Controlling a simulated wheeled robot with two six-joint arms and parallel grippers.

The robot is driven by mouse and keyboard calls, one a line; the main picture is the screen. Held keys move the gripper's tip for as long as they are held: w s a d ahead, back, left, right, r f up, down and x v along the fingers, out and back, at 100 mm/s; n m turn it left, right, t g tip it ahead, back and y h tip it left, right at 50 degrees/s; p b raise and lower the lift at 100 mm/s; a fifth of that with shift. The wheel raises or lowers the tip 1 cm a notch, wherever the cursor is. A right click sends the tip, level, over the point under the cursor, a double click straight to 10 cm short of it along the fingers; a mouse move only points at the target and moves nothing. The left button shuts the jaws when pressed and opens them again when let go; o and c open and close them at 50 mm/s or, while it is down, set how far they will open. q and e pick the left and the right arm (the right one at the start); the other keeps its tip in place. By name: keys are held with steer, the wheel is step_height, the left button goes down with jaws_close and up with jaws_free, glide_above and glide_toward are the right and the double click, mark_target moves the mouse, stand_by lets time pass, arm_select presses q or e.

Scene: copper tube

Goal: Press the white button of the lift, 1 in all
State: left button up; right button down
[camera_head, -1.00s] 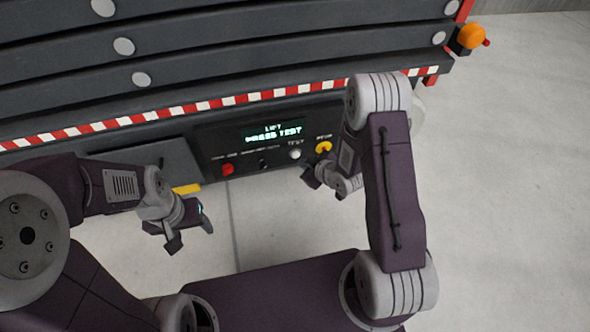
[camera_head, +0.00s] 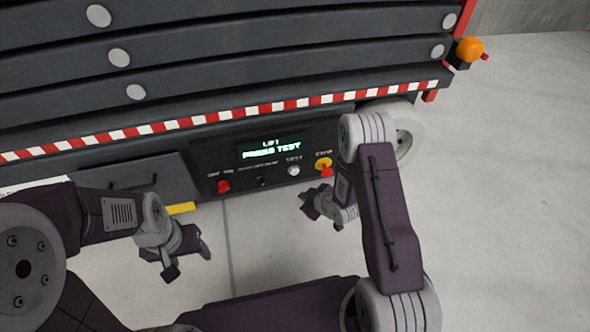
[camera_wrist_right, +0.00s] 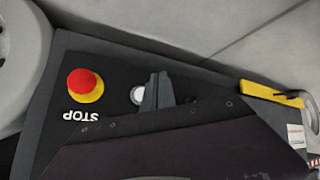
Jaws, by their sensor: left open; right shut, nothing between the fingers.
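The white button (camera_head: 293,170), labelled TEST, sits on the lift's dark control panel (camera_head: 225,158), between the display and the yellow-and-red stop button (camera_head: 323,165). The display (camera_head: 270,149) reads LIFT, PRESS TEST. My right gripper (camera_head: 309,207) is shut and empty, just in front of and below the white button in the head view. In the right wrist view its fingers (camera_wrist_right: 156,91) appear right beside the white button (camera_wrist_right: 137,95), partly covering its edge; contact cannot be told. My left gripper (camera_head: 188,262) is open and empty, lower left of the panel.
A red knob (camera_head: 223,186) and a small black one (camera_head: 261,181) are left of the white button. The red stop button on its yellow base (camera_wrist_right: 85,86) is close to my right gripper. A yellow bar (camera_head: 181,208) lies near my left arm. Grey floor is open at right.

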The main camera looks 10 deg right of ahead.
mark_target(295, 172)
arm_select(q)
steer(key=shift+f+b, duration=0.1)
steer(key=shift+b, duration=0.65)
arm_select(e)
steer(key=w, duration=0.7)
steer(key=shift+a, duration=0.15)
steer(key=shift+w, duration=0.1)
stand_by(1.0)
steer(key=shift+w, duration=0.4)
steer(key=shift+w, duration=0.5)
stand_by(0.6)
steer(key=shift+s, duration=0.1)
arm_select(q)
steer(key=shift+r+p, duration=0.4)
steer(key=shift+p, duration=0.05)
arm_select(e)
steer(key=shift+s, duration=0.8)
